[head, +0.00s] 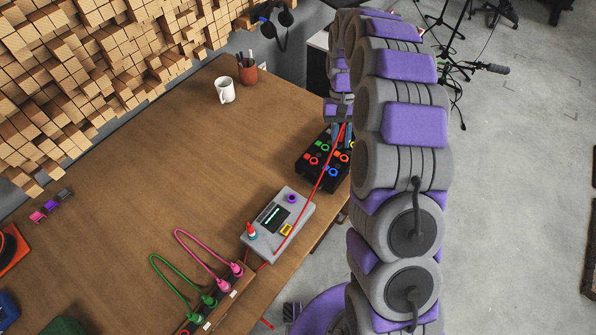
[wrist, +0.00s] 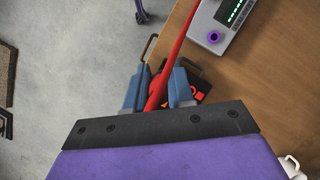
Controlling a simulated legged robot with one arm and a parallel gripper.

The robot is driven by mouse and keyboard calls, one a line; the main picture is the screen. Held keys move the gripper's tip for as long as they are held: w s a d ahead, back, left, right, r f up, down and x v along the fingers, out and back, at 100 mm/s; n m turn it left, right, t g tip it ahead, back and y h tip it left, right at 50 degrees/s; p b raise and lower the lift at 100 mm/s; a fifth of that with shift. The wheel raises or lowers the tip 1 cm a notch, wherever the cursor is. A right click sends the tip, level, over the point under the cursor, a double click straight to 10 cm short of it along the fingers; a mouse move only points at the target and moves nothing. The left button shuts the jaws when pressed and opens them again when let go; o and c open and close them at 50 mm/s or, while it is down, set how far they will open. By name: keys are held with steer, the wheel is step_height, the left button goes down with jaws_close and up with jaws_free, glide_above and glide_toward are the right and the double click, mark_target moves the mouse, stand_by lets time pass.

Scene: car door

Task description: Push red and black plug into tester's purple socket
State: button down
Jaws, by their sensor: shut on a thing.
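The grey tester (head: 262,246) lies on the wooden table near its right edge. Its purple socket (head: 292,198) is a ring on the upper right of its top face, and it looks empty. In the wrist view the purple socket (wrist: 213,37) shows at the upper right. My gripper (wrist: 160,88) is shut on the red and black plug (wrist: 158,88), with its red cable running up between the blue fingers. The plug's tip and black part cannot be made out. In the head view my gripper (head: 343,132) is partly hidden, above and beyond the tester.
A black box (head: 312,176) with coloured rings sits below my gripper. Pink and green cables (head: 180,290) plug into a strip at the front. A white mug (head: 224,90) and pen cup (head: 247,73) stand farther back.

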steer(key=s+a+f+m+t+y+b, duration=0.1)
steer(key=a+f+m, duration=0.4)
steer(key=s+a+f+m+t+y+b, duration=0.1)
steer(key=s+a+f+m+y, duration=0.1)
steer(key=a+f+m, duration=0.3)
steer(key=s+a+f+m+t+y+b, duration=0.1)
steer(key=a+f+m, duration=0.4)
steer(key=f, duration=0.1)
steer(key=shift+s+f+m+t, duration=0.1)
steer(key=shift+s+m+t, duration=0.05)
steer(key=shift+m+t, duration=0.2)
steer(key=f+b, duration=0.1)
steer(key=d+f+b, duration=0.1)
steer(key=shift+d+f, duration=0.25)
steer(key=shift+f, duration=0.05)
steer(key=shift+a+f+b, duration=0.1)
steer(key=shift+f+b, duration=0.4)
steer(key=shift+f, duration=0.2)
steer(key=shift+a+f+b, duration=0.3)
steer(key=shift+a+f, duration=0.2)
steer(key=shift+d, duration=0.5)
